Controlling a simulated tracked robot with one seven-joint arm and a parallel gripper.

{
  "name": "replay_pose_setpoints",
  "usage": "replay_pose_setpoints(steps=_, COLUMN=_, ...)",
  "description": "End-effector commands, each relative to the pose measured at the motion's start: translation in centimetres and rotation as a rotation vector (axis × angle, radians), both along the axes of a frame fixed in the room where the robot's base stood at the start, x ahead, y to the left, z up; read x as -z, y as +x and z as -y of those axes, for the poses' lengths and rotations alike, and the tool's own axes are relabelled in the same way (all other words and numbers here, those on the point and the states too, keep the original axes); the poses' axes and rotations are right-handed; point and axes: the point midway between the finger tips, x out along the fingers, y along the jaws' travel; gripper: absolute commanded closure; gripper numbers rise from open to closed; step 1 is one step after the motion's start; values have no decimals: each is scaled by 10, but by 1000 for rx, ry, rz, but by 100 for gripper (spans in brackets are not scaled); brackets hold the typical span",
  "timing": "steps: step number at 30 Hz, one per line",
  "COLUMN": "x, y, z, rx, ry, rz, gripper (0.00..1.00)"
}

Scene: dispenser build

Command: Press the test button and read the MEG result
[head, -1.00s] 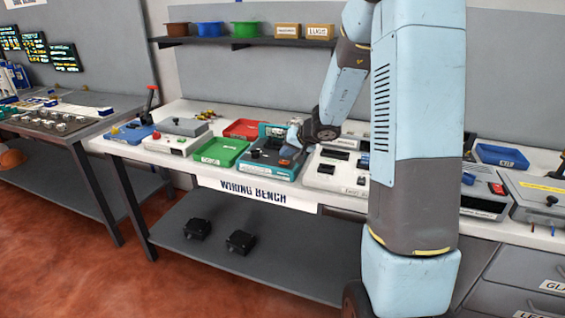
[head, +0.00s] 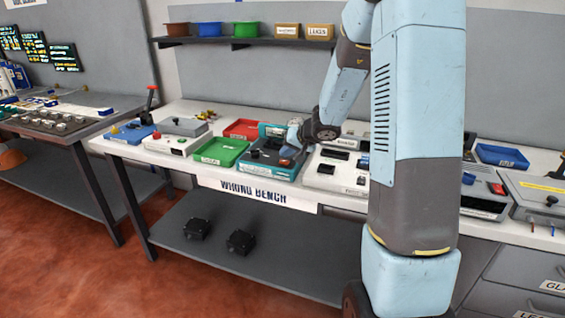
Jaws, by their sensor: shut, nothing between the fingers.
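A teal tester box (head: 268,172) with a dark top panel, a black knob and an orange-red button (head: 285,162) stands on the wiring bench. A teal raised part (head: 270,130) is at its back; I cannot read any MEG result at this size. My gripper (head: 289,150) is over the right side of the tester, pointing down close to the button. The fingertips are small and partly hidden by the wrist, so I cannot tell whether they touch the button. No object shows in the gripper.
A green tray (head: 203,156) and a red tray (head: 241,122) stand left of the tester. A white panel unit (head: 322,184) stands close on its right. A shelf (head: 200,42) with bins is above. My arm hides part of the bench's right side.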

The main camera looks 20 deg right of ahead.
Motion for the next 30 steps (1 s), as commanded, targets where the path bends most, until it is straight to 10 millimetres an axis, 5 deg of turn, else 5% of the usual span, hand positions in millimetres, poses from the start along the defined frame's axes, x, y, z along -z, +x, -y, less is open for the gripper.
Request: replay_pose_setpoints(steps=30, x=7, y=-2, z=-1, rx=-1, ry=0, rz=-1, gripper=100)
